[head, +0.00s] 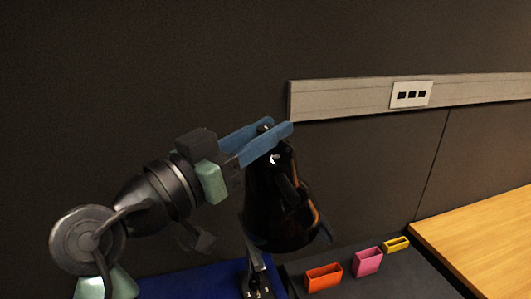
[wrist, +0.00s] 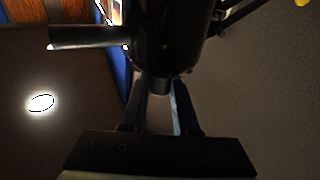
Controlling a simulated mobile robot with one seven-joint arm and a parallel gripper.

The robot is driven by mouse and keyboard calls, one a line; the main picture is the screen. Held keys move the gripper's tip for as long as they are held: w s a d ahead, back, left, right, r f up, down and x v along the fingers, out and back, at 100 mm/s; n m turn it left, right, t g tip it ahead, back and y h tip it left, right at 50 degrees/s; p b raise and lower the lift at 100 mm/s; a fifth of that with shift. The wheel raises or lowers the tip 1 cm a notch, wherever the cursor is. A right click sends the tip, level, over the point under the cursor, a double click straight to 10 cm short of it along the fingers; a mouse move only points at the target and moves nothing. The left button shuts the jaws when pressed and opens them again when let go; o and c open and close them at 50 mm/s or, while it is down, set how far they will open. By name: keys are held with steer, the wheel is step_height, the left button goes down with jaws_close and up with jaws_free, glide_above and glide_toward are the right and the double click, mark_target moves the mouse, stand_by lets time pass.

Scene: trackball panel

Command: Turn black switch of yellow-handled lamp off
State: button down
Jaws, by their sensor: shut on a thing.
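The black lamp (head: 268,215) hangs with its wide, glossy shade facing down in the head view. It also fills the top middle of the wrist view (wrist: 168,35). A small black switch (wrist: 160,86) sticks out of the lamp's top end. My gripper (head: 277,129) reaches in from the left with blue fingers, and is shut on this switch. The wrist view shows the fingers (wrist: 160,92) on either side of it. A dark bar-shaped part (wrist: 85,37) sticks out from the lamp's side. No yellow handle can be made out clearly; a small yellow patch (wrist: 303,3) shows at the corner.
Orange (head: 323,278), pink (head: 367,262) and yellow (head: 396,245) small holders stand on the dark surface right of the lamp. A wooden tabletop (head: 480,240) lies farther right. A grey rail (head: 350,101) with a socket plate (head: 411,94) runs along the dark wall.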

steer(key=shift+d+f+m+g+h+b, duration=0.1)
steer(key=shift+m+g+h+b, duration=0.3)
steer(key=shift+g+h, duration=0.1)
steer(key=c, duration=0.7)
jaws_free()
steer(key=shift+o, duration=0.2)
steer(key=b+v, duration=0.4)
steer(key=v, duration=0.9)
